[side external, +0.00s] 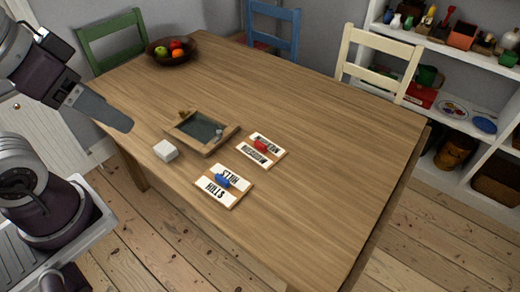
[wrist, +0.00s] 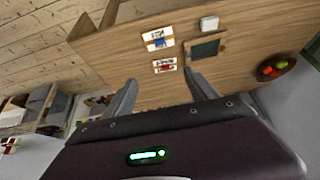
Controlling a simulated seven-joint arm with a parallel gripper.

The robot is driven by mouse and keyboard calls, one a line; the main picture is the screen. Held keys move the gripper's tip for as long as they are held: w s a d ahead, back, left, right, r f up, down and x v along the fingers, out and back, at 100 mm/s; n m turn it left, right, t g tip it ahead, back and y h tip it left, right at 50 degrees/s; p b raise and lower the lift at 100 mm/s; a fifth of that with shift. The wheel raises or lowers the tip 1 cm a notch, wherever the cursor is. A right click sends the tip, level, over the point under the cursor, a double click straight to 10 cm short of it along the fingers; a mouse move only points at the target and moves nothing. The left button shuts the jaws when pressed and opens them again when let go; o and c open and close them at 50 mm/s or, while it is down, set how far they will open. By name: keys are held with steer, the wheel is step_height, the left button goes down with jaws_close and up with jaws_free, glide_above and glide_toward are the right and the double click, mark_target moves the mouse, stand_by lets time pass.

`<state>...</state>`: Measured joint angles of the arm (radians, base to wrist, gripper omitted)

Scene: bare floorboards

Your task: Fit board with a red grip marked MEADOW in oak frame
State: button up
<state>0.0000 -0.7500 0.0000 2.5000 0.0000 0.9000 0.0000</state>
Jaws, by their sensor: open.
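The board with a red grip (side external: 263,150) lies flat on the table, with dark MEADOW lettering on white. In the wrist view this board (wrist: 164,65) lies just beyond my fingertips. The oak frame (side external: 222,142) lies flat to its left, a dark panel inside its wooden rim; it also shows in the wrist view (wrist: 222,51). A similar board with a blue grip, marked HILLS (side external: 223,185), lies nearer the front edge. My gripper (side external: 125,124) is open and empty, above the table's left side; its spread fingers show in the wrist view (wrist: 161,80).
A white block (side external: 166,150) sits left of the frame. Small brown and grey pieces are at the frame's edges. A dark fruit bowl (side external: 172,51) stands at the far left. Chairs surround the back edge. The table's right half (side external: 340,130) is clear.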

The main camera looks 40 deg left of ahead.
steer(key=c, duration=0.6)
steer(key=n+g, duration=0.6)
steer(key=n, duration=1.1)
glide_above(261, 143)
steer(key=f, duration=2.9)
steer(key=shift+w+a+f, duration=0.15)
steer(key=shift+w+f, duration=0.1)
steer(key=f, duration=0.6)
steer(key=shift+s+d+f, duration=0.2)
steer(key=shift+s+f, duration=0.15)
steer(key=shift+f, duration=0.05)
